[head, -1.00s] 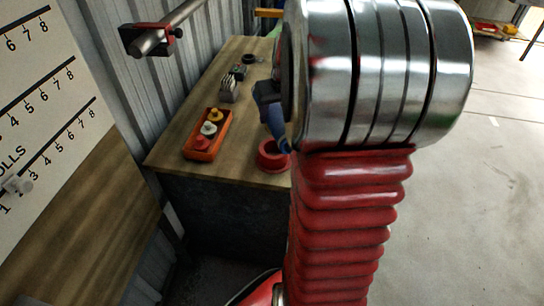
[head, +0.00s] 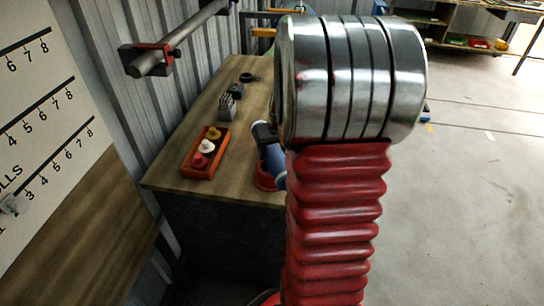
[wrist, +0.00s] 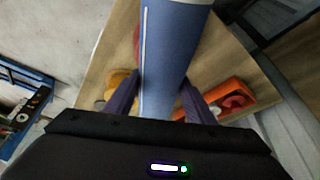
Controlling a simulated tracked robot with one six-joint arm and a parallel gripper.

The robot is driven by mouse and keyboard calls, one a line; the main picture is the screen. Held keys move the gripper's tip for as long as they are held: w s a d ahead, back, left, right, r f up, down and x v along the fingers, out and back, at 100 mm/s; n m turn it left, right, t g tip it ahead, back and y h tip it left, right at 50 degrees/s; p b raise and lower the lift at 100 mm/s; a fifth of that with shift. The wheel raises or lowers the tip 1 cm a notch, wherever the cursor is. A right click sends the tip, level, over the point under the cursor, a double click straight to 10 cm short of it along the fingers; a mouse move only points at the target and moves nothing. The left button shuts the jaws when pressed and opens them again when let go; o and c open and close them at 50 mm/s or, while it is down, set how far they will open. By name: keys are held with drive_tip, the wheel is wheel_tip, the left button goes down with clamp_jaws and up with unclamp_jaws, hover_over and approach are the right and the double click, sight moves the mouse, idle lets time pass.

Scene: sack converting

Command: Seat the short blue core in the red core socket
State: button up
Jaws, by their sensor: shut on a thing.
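The short blue core (head: 275,164) is held in my gripper (head: 262,132) beside the bench's near right edge, partly hidden by my arm. In the head view it overlaps the red core socket (head: 264,182), a round red piece on the bench. I cannot tell whether the core touches or enters it. In the wrist view the blue core (wrist: 172,55) fills the middle, with a pale stripe along it, between the two dark fingers of my gripper (wrist: 158,100). A red patch (wrist: 136,42) behind the core may be the socket.
An orange tray (head: 190,170) with red, white and yellow round pieces stands on the wooden bench (head: 160,172), left of the socket. A grey metal block (head: 226,106) and a dark ring (head: 247,77) lie farther back. A wall-mounted bar (head: 185,33) crosses above the bench's left side.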

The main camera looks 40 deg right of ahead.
drive_tip(key=shift+f, duration=1.5)
drive_tip(key=o, duration=1.4)
drive_tip(key=shift+s, duration=0.1)
drive_tip(key=shift+c, duration=0.2)
drive_tip(key=shift+r, duration=0.5)
drive_tip(key=v, duration=1.1)
drive_tip(key=shift+s+r, duration=0.15)
drive_tip(key=shift+r, duration=0.2)
drive_tip(key=shift+a, duration=0.1)
